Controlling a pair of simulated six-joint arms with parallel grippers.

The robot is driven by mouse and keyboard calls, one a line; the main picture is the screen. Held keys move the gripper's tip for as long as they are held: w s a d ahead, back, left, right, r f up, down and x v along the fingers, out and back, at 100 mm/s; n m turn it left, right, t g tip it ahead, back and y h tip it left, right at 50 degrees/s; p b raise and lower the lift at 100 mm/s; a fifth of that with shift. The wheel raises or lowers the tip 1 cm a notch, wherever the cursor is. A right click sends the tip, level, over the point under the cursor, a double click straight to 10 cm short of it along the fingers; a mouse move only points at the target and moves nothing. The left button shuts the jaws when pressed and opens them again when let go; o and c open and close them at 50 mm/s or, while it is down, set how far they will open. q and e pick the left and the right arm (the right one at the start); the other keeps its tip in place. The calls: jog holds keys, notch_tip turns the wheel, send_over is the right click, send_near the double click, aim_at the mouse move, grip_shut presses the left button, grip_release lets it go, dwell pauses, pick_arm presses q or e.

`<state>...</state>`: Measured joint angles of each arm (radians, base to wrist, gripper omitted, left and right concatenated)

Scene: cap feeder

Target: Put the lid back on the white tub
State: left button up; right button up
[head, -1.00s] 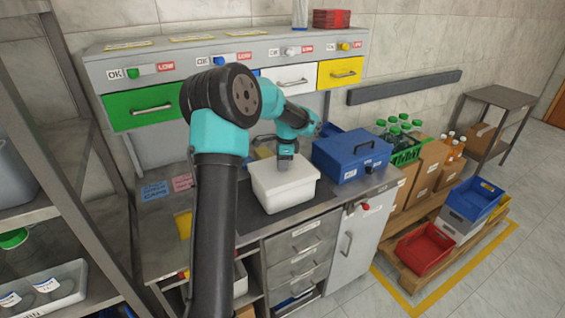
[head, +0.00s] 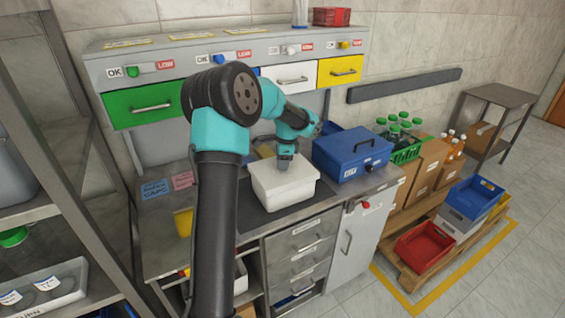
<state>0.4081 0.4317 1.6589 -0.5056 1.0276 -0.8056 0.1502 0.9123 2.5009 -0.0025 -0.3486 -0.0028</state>
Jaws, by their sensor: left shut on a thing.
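The white tub (head: 287,195) stands on the dark mat on the metal workbench. Its white lid (head: 303,170) lies over the top of the tub; I cannot tell whether it is pressed fully down. My left gripper (head: 286,166) points down at the middle of the lid and is shut on it. The fingertips and the lid's grip are too small to make out. My right gripper is not in view.
A blue box with a handle (head: 352,158) stands close to the right of the tub. Drawers, green (head: 150,108), white and yellow, hang behind. A shelf rack (head: 75,170) stands at the left. Dark mat is bare in front of the tub.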

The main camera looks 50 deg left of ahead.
pick_arm(q)
jog(key=shift+f, duration=0.45)
dwell(1.1)
jog(key=o, duration=1.5)
jog(key=shift+r, duration=3.5)
jog(key=shift+c, duration=0.2)
grip_shut()
